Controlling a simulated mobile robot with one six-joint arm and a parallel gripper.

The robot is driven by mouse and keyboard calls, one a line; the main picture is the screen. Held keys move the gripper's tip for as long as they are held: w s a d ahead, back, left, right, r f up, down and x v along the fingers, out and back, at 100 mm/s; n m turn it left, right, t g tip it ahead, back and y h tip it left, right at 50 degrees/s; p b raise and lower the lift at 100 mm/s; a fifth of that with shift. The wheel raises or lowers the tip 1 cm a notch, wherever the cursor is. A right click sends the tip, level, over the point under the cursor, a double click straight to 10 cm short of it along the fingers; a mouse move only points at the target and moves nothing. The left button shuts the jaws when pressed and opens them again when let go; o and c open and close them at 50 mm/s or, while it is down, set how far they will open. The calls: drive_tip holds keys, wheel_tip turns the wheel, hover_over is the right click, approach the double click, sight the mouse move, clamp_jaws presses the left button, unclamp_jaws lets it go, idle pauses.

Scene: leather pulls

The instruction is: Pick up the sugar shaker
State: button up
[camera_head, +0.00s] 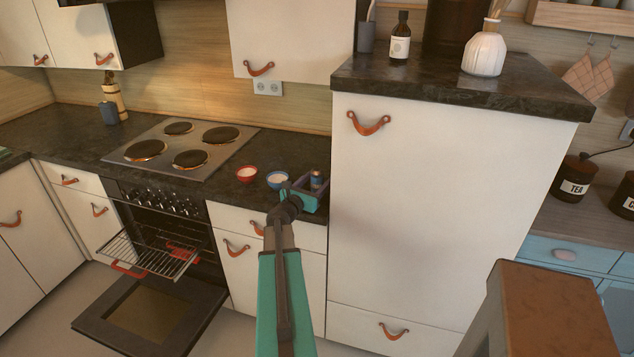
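My gripper (308,189) is at the end of my teal arm, low over the dark counter just left of the tall white cabinet. A small upright shaker-like object (316,179), bluish with a brownish part, shows at the gripper, apparently between or just behind its fingers. It may be the sugar shaker, but it is too small to be sure. My gripper hides its lower part. I cannot tell whether the fingers touch it or stand apart from it.
A blue bowl (277,179) and a red bowl (247,174) stand left of my gripper. The stove (182,146) is farther left. The oven door (150,312) hangs open with its rack (148,253) pulled out. The tall cabinet (425,200) rises close on the right.

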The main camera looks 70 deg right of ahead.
sight(314, 176)
drive_tip(key=c, duration=1.1)
drive_tip(key=shift+r, duration=0.1)
drive_tip(key=shift+r+b, duration=0.3)
drive_tip(key=shift+r, duration=0.4)
drive_tip(key=shift+r+b, duration=0.3)
drive_tip(key=shift+r, duration=0.6)
drive_tip(key=w+a+b, duration=0.1)
drive_tip(key=a, duration=0.3)
drive_tip(key=a+r+b, duration=0.1)
drive_tip(key=a, duration=0.3)
drive_tip(key=w+a+b, duration=0.1)
drive_tip(key=a, duration=0.4)
drive_tip(key=shift+w+r, duration=0.15)
drive_tip(key=shift+w, duration=0.2)
drive_tip(key=shift+a+r+p, duration=0.15)
drive_tip(key=shift+p, duration=0.2)
drive_tip(key=shift+w+p, duration=0.1)
drive_tip(key=shift+p, duration=0.45)
drive_tip(key=shift+a+p, duration=0.3)
drive_tip(key=shift+p, duration=0.4)
